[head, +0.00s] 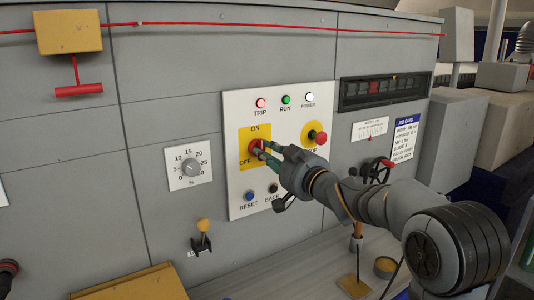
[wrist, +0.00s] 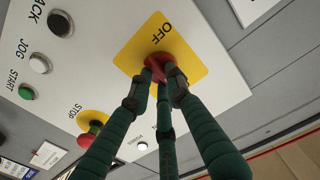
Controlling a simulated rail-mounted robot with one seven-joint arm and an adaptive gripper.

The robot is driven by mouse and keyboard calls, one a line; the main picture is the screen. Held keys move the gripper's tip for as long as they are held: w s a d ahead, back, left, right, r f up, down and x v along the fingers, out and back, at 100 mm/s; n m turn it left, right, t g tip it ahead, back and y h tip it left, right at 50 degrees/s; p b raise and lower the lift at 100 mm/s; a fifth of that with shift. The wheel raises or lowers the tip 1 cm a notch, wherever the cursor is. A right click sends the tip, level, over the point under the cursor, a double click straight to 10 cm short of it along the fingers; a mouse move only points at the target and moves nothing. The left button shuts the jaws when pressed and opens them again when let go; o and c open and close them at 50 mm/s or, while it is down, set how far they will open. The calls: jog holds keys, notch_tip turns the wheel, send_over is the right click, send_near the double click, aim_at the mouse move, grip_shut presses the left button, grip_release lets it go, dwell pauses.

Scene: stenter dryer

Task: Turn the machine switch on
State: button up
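The machine switch is a red rotary handle (head: 253,147) on a yellow plate (head: 246,136), marked ON at the top and OFF at the lower left. It is on a white control panel (head: 237,104). My gripper (head: 262,150) reaches it from the right, with green fingers at the handle. In the wrist view, the red handle (wrist: 155,62) sits between the converging fingertips (wrist: 160,76), which look closed around it. The fingers hide part of the handle, so its exact angle is hard to tell. The OFF mark shows beside it in the wrist view.
A red stop button (head: 320,138) on yellow is just right of my gripper. TRIP (head: 261,103), RUN (head: 286,99) and POWER (head: 310,96) lamps are above. A blue RESET button (head: 249,196) is below. A percent dial (head: 191,168) is left, and a red-knobbed handwheel (head: 378,168) is right.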

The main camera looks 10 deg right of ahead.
jog(key=o, duration=0.4)
jog(key=shift+o, duration=0.2)
jog(key=v, duration=1.2)
jog(key=x, duration=1.2)
jog(key=shift+f, duration=0.1)
jog(key=shift+w, duration=0.1)
